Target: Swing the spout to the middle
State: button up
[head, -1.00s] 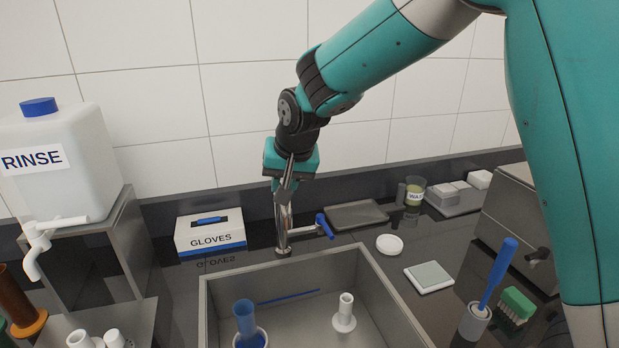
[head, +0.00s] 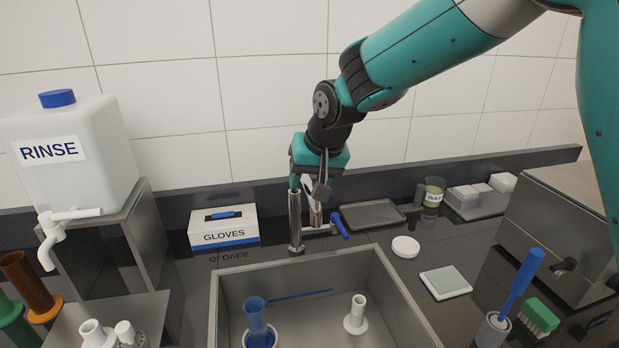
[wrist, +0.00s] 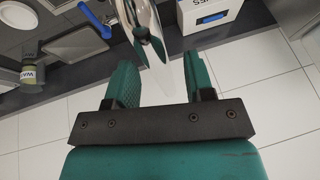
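The chrome tap stands behind the sink, with its upright column (head: 295,222) and a blue lever (head: 340,228) on its right. A second chrome piece, apparently the spout's down-turned end (head: 314,213), hangs just right of the column. My gripper (head: 321,188) is at the top of the tap and hides part of the spout. In the wrist view my green fingers (wrist: 160,80) are apart. The chrome spout (wrist: 149,28) shows between and beyond them, and whether either finger touches it I cannot tell.
A glove box (head: 223,238) stands left of the tap. A grey tray (head: 372,215) and a white dish (head: 405,246) lie to the right.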

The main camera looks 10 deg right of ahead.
jog(key=shift+r, duration=0.1)
jog(key=b+v, duration=0.3)
jog(key=v, duration=1.4)
jog(key=shift+s+r, duration=0.1)
jog(key=s+f+n+g+y, duration=0.1)
jog(key=s+f+n+g, duration=0.1)
jog(key=s+f, duration=0.6)
jog(key=s+a+f+n+g+y, duration=0.1)
jog(key=s+f+n, duration=0.4)
jog(key=s, duration=1.1)
notch_tip(320, 180, down, 3)
jog(key=shift+a+r+n+g, duration=0.2)
jog(key=shift+n+g, duration=0.1)
jog(key=shift+g, duration=0.5)
